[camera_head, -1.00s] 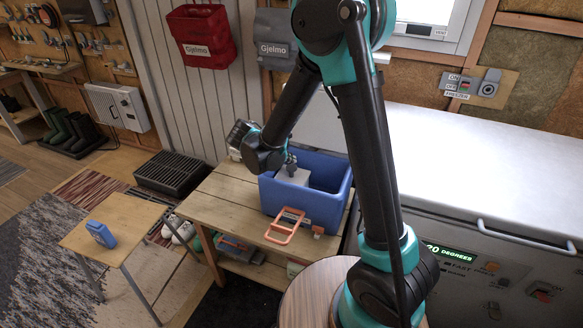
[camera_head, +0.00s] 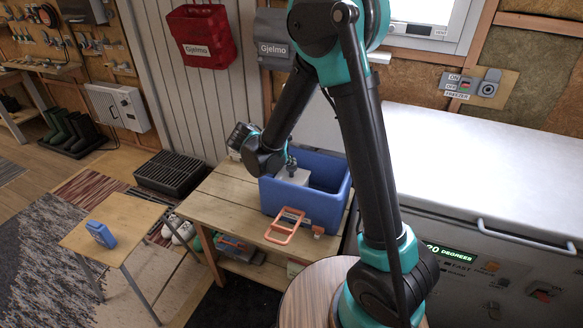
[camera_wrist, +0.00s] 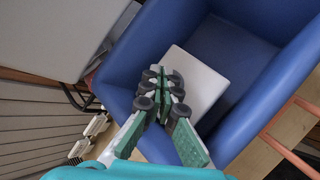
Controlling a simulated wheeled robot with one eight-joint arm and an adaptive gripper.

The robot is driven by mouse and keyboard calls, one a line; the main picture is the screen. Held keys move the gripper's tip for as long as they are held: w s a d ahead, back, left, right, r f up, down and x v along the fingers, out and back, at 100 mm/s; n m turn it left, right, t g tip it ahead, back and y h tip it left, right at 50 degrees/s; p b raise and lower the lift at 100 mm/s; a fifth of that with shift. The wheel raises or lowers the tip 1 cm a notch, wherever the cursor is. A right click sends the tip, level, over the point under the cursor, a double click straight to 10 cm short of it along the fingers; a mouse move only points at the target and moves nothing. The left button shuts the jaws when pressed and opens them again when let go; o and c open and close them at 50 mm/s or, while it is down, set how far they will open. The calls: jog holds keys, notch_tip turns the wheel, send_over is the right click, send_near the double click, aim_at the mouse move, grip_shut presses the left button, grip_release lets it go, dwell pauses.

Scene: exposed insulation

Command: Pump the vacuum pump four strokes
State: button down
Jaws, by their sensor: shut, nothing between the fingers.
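A blue open-topped box (camera_head: 338,193) stands on the wooden bench. A pale flat-topped block (camera_head: 300,177) sits inside it, and its square top also shows in the wrist view (camera_wrist: 204,78). My gripper (camera_head: 291,168) reaches into the box over this block. In the wrist view my gripper (camera_wrist: 171,84) is shut and empty, with its fingertips together over the block's top. I cannot tell whether they touch it. The fingers cover part of the block. No part is clearly recognisable as a vacuum pump or its handle.
An orange handle-like frame (camera_head: 285,226) lies at the box's front. The wooden bench (camera_head: 219,201) is clear to the box's left. A white freezer (camera_head: 475,170) stands to the right. A small table (camera_head: 110,262) with a blue object (camera_head: 101,234) stands at the left.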

aim_at(290, 168)
jog(key=shift+f, duration=1.5)
dwell(1.2)
jog(key=shift+r, duration=1.95)
jog(key=shift+r, duration=2.5)
notch_tip(290, 168, up, 4)
jog(key=shift+f, duration=0.1)
